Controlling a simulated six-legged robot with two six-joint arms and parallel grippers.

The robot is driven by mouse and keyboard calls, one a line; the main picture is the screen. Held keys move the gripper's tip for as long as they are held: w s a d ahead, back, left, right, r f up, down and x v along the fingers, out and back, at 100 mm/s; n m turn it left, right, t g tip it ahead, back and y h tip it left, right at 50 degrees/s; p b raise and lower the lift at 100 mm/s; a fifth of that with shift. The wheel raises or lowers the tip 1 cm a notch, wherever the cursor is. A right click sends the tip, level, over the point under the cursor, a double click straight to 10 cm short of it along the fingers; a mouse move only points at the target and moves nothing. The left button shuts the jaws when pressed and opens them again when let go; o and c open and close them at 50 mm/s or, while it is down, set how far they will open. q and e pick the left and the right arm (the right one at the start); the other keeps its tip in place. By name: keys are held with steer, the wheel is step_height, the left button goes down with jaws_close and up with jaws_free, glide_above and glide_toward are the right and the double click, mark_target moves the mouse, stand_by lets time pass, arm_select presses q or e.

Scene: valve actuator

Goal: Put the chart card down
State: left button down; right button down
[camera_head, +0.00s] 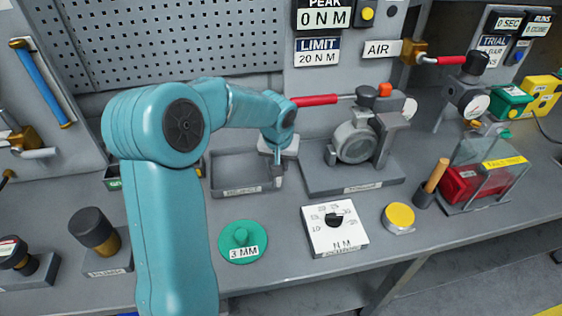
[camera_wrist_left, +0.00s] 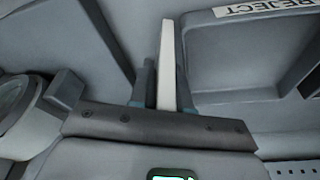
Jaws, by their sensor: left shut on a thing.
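My left gripper (camera_head: 278,168) is at the right side of the grey reject tray (camera_head: 214,182), between the tray and the grey valve stand (camera_head: 320,182). In the left wrist view, the gripper (camera_wrist_left: 166,92) is shut on a thin pale card (camera_wrist_left: 168,60), seen edge-on and pointing away from the wrist. Its printed face does not show. The tray, with its REJECT label (camera_wrist_left: 262,10), lies just right of the card in that view. I cannot tell whether the card touches the bench. My right gripper is not in view.
A green 3 MM disc (camera_head: 241,243), a white N M dial box (camera_head: 334,230) and a yellow-topped round piece (camera_head: 398,218) stand along the front. A clear box with red contents (camera_head: 482,180) is at right. Bare bench (camera_head: 285,212) lies between tray and dial box.

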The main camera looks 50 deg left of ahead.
arm_select(q)
steer(key=shift+w+a+f+p, duration=0.15)
steer(key=shift+f+p, duration=0.15)
steer(key=shift+f, duration=0.15)
steer(key=shift+f+b, duration=0.1)
steer(key=shift+b, duration=0.2)
steer(key=c, duration=1.4)
jaws_free()
